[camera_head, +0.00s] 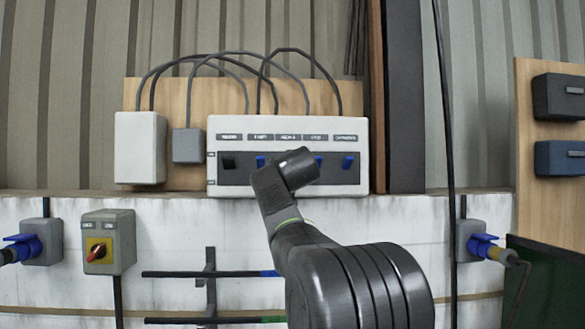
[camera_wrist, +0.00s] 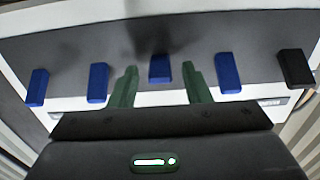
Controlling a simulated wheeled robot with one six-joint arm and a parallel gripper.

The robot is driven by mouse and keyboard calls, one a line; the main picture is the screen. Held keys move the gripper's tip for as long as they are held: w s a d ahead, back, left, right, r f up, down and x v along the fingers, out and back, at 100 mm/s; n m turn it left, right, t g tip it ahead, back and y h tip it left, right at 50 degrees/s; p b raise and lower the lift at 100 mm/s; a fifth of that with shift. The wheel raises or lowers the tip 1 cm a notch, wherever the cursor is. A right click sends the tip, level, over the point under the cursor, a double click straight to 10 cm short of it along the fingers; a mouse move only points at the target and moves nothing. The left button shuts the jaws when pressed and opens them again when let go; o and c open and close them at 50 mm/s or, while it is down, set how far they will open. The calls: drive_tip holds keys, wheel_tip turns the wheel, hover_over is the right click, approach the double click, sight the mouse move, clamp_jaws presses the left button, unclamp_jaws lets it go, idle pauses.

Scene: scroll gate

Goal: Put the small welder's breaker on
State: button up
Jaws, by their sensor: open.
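The breaker panel (camera_head: 362,130) is a pale box on the wood board, with a dark strip holding a row of levers. In the head view the leftmost lever (camera_head: 228,162) is black; the other visible ones are blue, such as the second lever (camera_head: 260,161) and the rightmost lever (camera_head: 348,162). The labels above are too small to read surely, so I cannot tell which is the small welder's. My gripper (camera_wrist: 160,69) is open, its green fingers either side of the middle blue lever (camera_wrist: 160,72). My arm hides that lever in the head view.
Blue levers (camera_wrist: 98,82) (camera_wrist: 228,72) flank the fingers; the black lever (camera_wrist: 295,68) is at the right of the wrist view. A grey box (camera_head: 187,146) and white box (camera_head: 140,148) stand left of the panel. A red rotary switch (camera_head: 96,252) is lower left.

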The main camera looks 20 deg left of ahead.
clamp_jaws()
drive_tip(key=shift+w+a+r+g+h+p, duration=0.1)
drive_tip(key=shift+w+r+g+h+p, duration=0.1)
drive_tip(key=shift+r+g+h+p, duration=0.7)
drive_tip(key=shift+w+a+r+g+h+p, duration=0.15)
drive_tip(key=shift+r+g+p, duration=0.4)
drive_tip(key=shift+g+p, duration=0.8)
drive_tip(key=shift+g, duration=0.35)
